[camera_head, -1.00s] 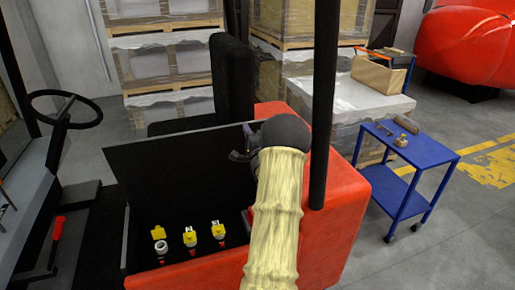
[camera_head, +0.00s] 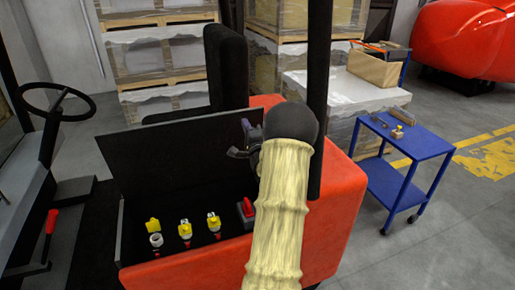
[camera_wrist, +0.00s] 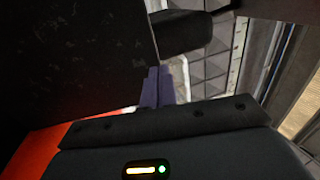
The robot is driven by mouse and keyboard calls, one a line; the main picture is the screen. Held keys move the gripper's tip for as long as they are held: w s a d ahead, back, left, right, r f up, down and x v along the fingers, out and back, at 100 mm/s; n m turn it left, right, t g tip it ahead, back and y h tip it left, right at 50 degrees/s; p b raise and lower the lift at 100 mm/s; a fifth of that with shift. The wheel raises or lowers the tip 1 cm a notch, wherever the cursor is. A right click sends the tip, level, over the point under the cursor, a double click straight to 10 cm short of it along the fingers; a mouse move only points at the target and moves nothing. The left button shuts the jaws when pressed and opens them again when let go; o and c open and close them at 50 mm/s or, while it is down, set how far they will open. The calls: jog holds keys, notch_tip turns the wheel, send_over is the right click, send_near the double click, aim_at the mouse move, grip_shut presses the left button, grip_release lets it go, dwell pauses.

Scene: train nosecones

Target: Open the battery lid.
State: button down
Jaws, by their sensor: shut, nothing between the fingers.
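The battery lid (camera_head: 165,155) is a flat dark panel on the red vehicle body. It stands raised and tilted at the back of the open battery compartment. Inside the compartment, yellow-capped connectors (camera_head: 185,228) and a red connector (camera_head: 246,208) show. My gripper (camera_head: 240,142) is by the right end of the lid, partly hidden by my arm. In the wrist view its purple fingers (camera_wrist: 158,88) are together with nothing between them. A dark panel, seemingly the lid (camera_wrist: 75,60), fills the upper left there. I cannot tell whether the fingers touch it.
A black seat back (camera_head: 226,65) stands behind the lid. A black post (camera_head: 318,95) rises right beside my arm. A steering wheel (camera_head: 58,99) is at the left. A blue cart (camera_head: 405,150) with small items stands right, on open floor.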

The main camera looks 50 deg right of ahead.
jog(key=r+b+v, duration=0.1)
jog(key=b+v, duration=0.2)
jog(key=v, duration=0.6)
jog(key=shift+a, duration=0.2)
